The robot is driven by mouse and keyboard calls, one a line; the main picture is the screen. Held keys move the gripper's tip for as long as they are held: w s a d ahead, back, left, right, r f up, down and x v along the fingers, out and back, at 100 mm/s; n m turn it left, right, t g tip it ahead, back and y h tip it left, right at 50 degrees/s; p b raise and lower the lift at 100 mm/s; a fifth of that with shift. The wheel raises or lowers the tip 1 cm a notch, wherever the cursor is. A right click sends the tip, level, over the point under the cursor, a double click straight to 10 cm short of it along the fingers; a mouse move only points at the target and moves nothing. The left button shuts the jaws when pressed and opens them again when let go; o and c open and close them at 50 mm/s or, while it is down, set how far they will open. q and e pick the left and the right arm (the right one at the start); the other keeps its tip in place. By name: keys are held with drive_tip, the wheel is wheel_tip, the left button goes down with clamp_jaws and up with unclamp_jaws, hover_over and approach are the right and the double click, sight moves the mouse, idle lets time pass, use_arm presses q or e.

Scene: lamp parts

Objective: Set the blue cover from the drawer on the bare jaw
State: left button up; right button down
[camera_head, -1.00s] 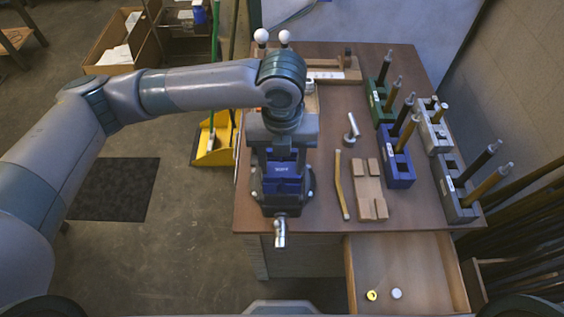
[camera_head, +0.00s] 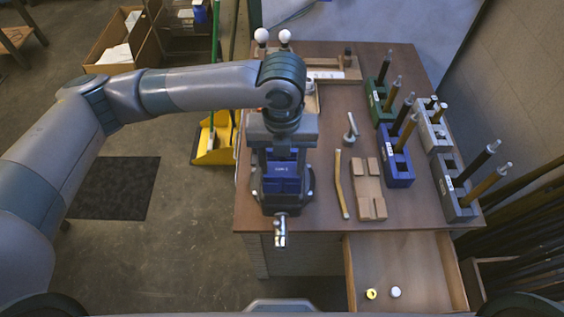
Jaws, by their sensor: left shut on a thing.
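The vise (camera_head: 284,208) stands at the front left edge of the wooden table, its metal handle (camera_head: 280,230) hanging over the front. My left gripper (camera_head: 284,153) points down right above the vise jaws and is shut on the blue cover (camera_head: 284,170), a blue piece with a small pale label. The cover is at the jaws; whether it touches or rests on the bare jaw cannot be told, as my wrist hides the rear of the vise. The drawer (camera_head: 450,272) is open below the table front and shows no blue cover. My right gripper is not in view.
A yellow ring-like item (camera_head: 371,294) and a white round item (camera_head: 396,292) lie in the drawer. Right of the vise are a bent yellowish bar (camera_head: 342,185), a wooden block (camera_head: 369,190) and a metal peg (camera_head: 351,128). Tool holders (camera_head: 398,172) with upright handles stand farther right.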

use_arm(q)
drive_tip(key=shift+f, duration=0.4)
idle(0.5)
drive_tip(key=o, duration=1.2)
drive_tip(key=shift+c, duration=0.2)
wheel_tip(320, 180, up, 17)
drive_tip(key=b, duration=0.4)
drive_tip(key=shift+r+b, duration=0.2)
drive_tip(key=shift+b, duration=0.1)
